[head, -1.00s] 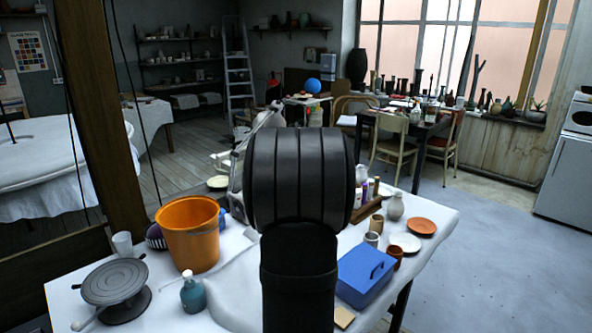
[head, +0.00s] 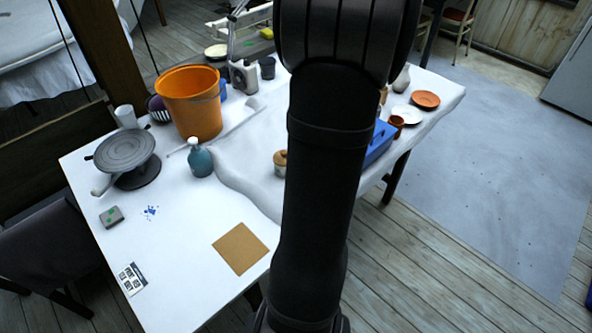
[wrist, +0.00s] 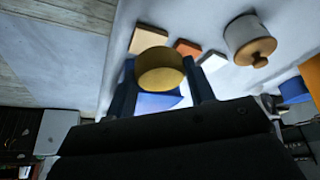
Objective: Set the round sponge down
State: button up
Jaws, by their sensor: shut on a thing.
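The round sponge (wrist: 160,68) is a thick yellow disc. It shows in the wrist view, between the two dark fingers of my gripper (wrist: 161,82), which is shut on it. The sponge is over the white-covered table (wrist: 205,18); I cannot tell whether it touches the surface. In the head view my own dark arm fills the middle and hides the gripper and the sponge.
A lidded jar (wrist: 245,38) and small tiles, one tan (wrist: 149,40), lie near the sponge. A blue box (head: 378,146), orange bucket (head: 192,105), teal bottle (head: 200,160) and turntable (head: 124,152) stand on the table. A brown square (head: 240,248) lies in front.

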jog(key=w+a+f, duration=0.1)
jog(key=a+f, duration=0.1)
jog(key=w+a+f, duration=0.2)
jog(key=a, duration=0.1)
jog(key=w+a+f, duration=0.2)
jog(key=a, duration=0.1)
jog(key=shift+w+a, duration=0.2)
jog(key=shift+f, duration=1.95)
jog(key=shift+f, duration=0.1)
jog(key=o, duration=0.7)
jog(key=shift+o, duration=0.3)
jog(key=shift+s+r, duration=0.1)
jog(key=shift+r, duration=0.45)
jog(key=v, duration=1.1)
jog(key=shift+c, duration=0.2)
